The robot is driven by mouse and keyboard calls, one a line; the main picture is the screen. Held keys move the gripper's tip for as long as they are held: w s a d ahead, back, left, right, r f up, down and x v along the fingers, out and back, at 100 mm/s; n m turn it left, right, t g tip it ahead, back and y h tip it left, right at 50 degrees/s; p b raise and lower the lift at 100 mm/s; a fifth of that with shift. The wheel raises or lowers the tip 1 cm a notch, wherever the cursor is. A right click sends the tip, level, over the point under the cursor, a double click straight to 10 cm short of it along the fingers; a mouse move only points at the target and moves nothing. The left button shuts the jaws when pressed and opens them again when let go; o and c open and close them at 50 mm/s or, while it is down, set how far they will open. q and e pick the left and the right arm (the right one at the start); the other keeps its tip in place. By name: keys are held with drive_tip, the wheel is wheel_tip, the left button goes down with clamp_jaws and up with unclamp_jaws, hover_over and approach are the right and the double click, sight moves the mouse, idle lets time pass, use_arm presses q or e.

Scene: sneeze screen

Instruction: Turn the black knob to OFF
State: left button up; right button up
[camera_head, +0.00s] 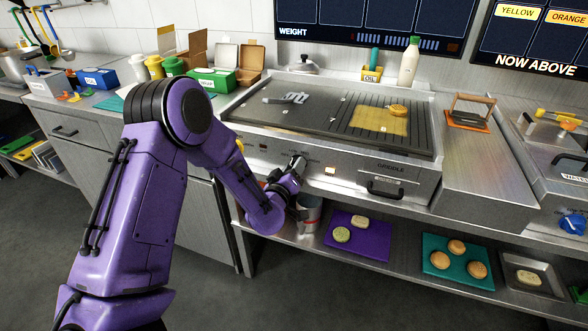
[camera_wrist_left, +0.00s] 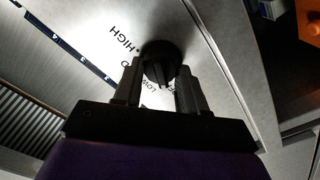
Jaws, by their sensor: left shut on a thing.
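The black knob (camera_wrist_left: 160,62) sits on the steel front panel of the griddle (camera_head: 385,166), between my left gripper's two fingers in the left wrist view. Printed labels around it include HIGH and LOW; another label is partly covered by the fingers. My left gripper (camera_wrist_left: 160,85) is shut on the knob. In the head view the left gripper (camera_head: 297,163) is at the griddle's front panel and hides most of the knob. Which label the knob points to cannot be told. My right gripper is not in view.
A lit indicator (camera_head: 330,171) and a black handle (camera_head: 384,189) are right of the gripper on the panel. A patty lies on a yellow area (camera_head: 378,121) of the griddle top. A can (camera_head: 309,211), a purple tray (camera_head: 372,245) and a teal tray (camera_head: 435,270) are on the shelf below.

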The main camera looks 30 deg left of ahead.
use_arm(q)
drive_tip(key=shift+n, duration=0.5)
drive_tip(key=o, duration=1)
drive_tip(key=b+v, duration=0.2)
drive_tip(key=v, duration=0.8)
drive_tip(key=shift+s+d, duration=0.15)
drive_tip(key=shift+s, duration=0.1)
